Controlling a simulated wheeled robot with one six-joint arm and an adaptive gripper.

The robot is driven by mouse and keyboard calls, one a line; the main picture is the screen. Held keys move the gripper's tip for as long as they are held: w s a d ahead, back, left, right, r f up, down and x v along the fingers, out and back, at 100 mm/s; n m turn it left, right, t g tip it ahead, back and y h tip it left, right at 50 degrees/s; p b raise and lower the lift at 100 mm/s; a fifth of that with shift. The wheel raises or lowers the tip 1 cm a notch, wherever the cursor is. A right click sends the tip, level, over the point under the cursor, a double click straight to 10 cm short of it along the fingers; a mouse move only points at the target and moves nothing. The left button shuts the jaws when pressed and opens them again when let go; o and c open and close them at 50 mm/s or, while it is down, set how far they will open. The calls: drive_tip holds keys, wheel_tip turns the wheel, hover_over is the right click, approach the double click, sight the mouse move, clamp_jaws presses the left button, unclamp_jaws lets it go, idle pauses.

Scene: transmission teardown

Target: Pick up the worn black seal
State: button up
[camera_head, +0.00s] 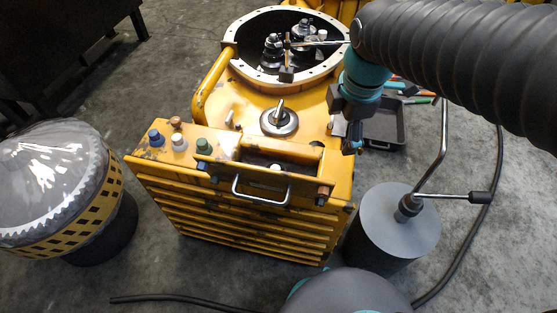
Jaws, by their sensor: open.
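The yellow transmission housing (250,93) stands in the middle of the head view, its round top open. Dark gear shafts (301,42) stand inside the opening. A metal flange with a short shaft (279,121) sits on the housing's top face. I cannot make out the worn black seal for certain in this view. My arm comes in from the upper right, and my gripper (353,137) points down by the housing's right side. It is open, and I see nothing held in it. Its fingers are small and dark here, and the wrist hides part of what lies behind.
A dark tray (385,127) lies on the floor behind my gripper, with tools nearby. A grey cylinder (397,222) with a bent metal handle stands at right. A glossy grey dome (48,180) stands left.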

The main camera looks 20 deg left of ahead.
drive_tip(key=a+f+n+g+h+p, duration=0.15)
drive_tip(key=a+f+n, duration=0.25)
drive_tip(key=a+n, duration=0.95)
hover_over(276, 167)
drive_tip(key=shift+m+y, duration=0.25)
wheel_tip(276, 167, down, 9)
drive_tip(key=shift+a, duration=0.15)
drive_tip(key=f, duration=0.4)
drive_tip(key=shift+s+d, duration=0.2)
drive_tip(key=shift+s, duration=0.1)
drive_tip(key=shift+f, duration=0.55)
drive_tip(key=c, duration=1.1)
